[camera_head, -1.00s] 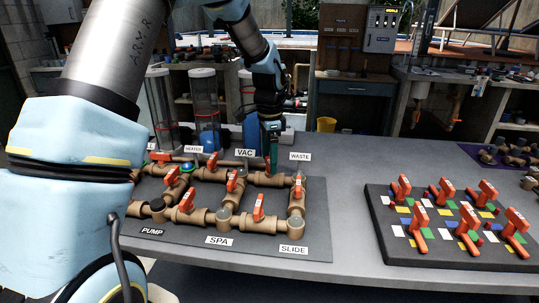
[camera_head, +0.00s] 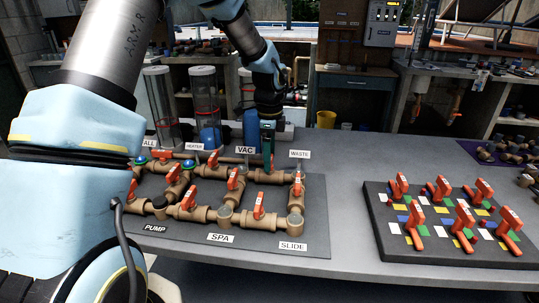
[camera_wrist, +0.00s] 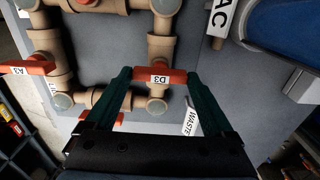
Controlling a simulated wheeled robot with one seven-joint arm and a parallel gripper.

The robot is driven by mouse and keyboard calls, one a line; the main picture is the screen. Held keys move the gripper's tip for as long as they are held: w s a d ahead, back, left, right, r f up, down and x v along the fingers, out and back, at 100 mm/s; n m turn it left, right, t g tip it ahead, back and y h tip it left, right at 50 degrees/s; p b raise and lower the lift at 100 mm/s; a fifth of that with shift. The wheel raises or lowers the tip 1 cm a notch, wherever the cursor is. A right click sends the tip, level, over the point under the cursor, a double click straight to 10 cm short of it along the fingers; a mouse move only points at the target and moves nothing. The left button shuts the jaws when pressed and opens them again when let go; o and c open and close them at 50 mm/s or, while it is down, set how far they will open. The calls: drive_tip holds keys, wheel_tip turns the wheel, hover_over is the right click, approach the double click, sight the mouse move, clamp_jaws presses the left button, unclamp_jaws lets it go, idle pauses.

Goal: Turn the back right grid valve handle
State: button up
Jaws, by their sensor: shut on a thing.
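My gripper (camera_head: 268,163) reaches down at the back right of the pipe grid, between the VAC and WASTE labels. In the wrist view its two green fingers (camera_wrist: 147,78) are closed on the two ends of an orange valve handle marked D3 (camera_wrist: 160,78). The handle lies crosswise over a tan pipe that runs up and down in that view. In the head view the fingers mostly hide this handle. The tan pipe grid (camera_head: 208,214) lies on a dark mat and carries several other orange handles.
A dark board (camera_head: 378,225) with several loose orange handles and coloured squares lies on the right of the table. Label signs stand around the grid, including WASTE (camera_head: 299,154). Clear cylinders (camera_head: 205,95) stand behind it. The table between mat and board is clear.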

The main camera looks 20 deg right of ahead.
drive_tip(key=shift+d+r, duration=0.1)
drive_tip(key=o, duration=1.1)
wheel_tip(320, 180, up, 11)
drive_tip(key=shift+f+b, duration=0.15)
drive_tip(key=shift+b, duration=0.95)
